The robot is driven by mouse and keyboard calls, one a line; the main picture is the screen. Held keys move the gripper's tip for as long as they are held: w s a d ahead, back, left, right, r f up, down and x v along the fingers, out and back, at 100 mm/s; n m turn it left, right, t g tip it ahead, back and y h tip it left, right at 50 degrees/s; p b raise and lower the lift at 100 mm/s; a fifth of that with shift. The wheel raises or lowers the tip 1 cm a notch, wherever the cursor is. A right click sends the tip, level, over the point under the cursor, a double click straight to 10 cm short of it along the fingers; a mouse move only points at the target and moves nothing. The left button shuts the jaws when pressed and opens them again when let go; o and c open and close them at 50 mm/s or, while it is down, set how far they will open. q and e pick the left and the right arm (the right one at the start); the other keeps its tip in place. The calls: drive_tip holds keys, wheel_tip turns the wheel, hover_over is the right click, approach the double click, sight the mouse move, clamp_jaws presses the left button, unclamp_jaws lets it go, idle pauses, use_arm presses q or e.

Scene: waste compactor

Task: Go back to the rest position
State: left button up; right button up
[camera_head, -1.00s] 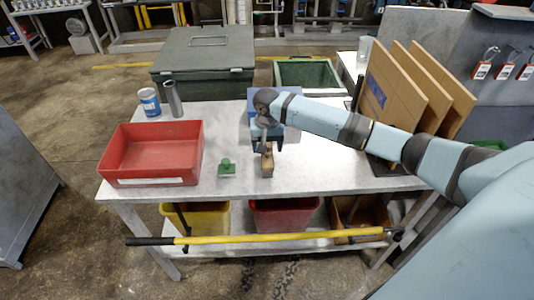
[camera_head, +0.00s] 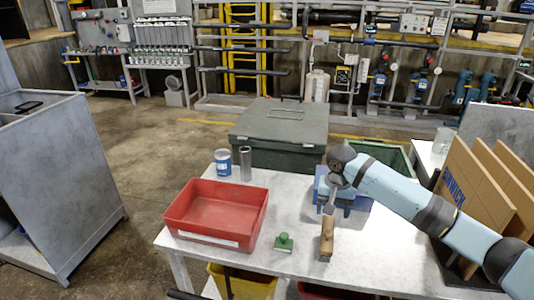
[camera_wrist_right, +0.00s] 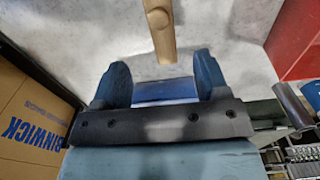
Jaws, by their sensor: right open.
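My right arm reaches in from the right over the light table (camera_head: 205,262) in the head view. My right gripper (camera_wrist_right: 160,62) is open in the wrist view, its two blue fingers apart with nothing held between them. A wooden-handled tool (camera_head: 327,240) lies on the table below the wrist; its handle (camera_wrist_right: 160,30) shows beyond the fingertips in the wrist view. A blue object (camera_head: 362,203) stands under my wrist, partly hidden by the arm; blue also shows behind the fingers. My left gripper is not in view.
A red tray (camera_head: 262,205), green stamp-like piece (camera_head: 284,243), blue-white can (camera_head: 222,163) and metal cylinder (camera_head: 245,163) stand on the left. Upright cardboard sheets (camera_head: 470,195) stand close to my right arm. A dark green chest (camera_head: 280,130) is behind the table.

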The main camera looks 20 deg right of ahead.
drive_tip(key=s+a+f+n+t+y, duration=0.1)
drive_tip(key=s+a+f+n, duration=0.2)
drive_tip(key=s+a+f, duration=0.3)
drive_tip(key=s+a+f+n+t+y, duration=0.1)
drive_tip(key=s+a+f+n, duration=0.25)
drive_tip(key=s+a, duration=0.5)
drive_tip(key=s+d+r+n+t+h, duration=0.1)
drive_tip(key=s+d, duration=0.1)
drive_tip(key=s, duration=0.8)
drive_tip(key=s+d+r+n+t+h, duration=0.1)
drive_tip(key=s, duration=0.9)
drive_tip(key=w+a+f+t+y+p, duration=0.3)
drive_tip(key=w+a+f+t+p, duration=0.3)
drive_tip(key=f+t, duration=0.1)
drive_tip(key=shift+w+n+p, duration=0.15)
drive_tip(key=shift+n+p, duration=0.2)
drive_tip(key=shift+n, duration=0.1)
